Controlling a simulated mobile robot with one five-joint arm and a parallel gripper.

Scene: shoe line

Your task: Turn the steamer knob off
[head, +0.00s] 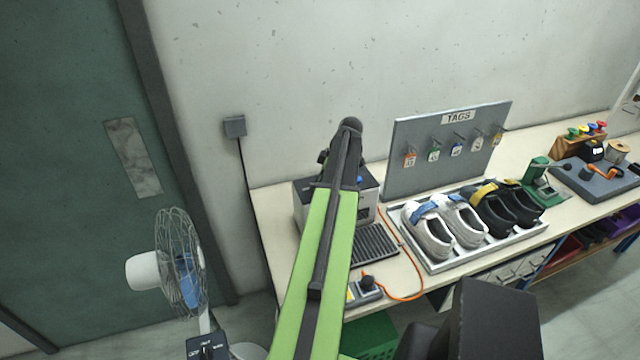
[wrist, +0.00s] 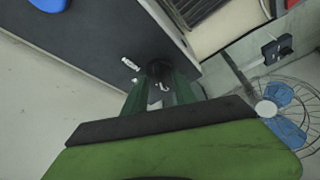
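The steamer appears to be the grey box (head: 368,208) at the bench's left end, partly hidden behind my arm in the head view. In the wrist view its dark panel (wrist: 85,45) fills the upper left, with small white marks beside a dark round knob (wrist: 159,68). My gripper (wrist: 160,80) has its two green fingers on either side of this knob, with a gap between them. I cannot tell whether the fingertips touch or press it. The knob's pointer is too small and dark to read. My gripper is hidden behind my arm in the head view.
A small control box (head: 364,290) with an orange cable lies at the bench's front edge. A shoe tray (head: 436,266) and a tag board (head: 420,150) stand to the right. A caged fan (head: 180,262) stands left of the bench.

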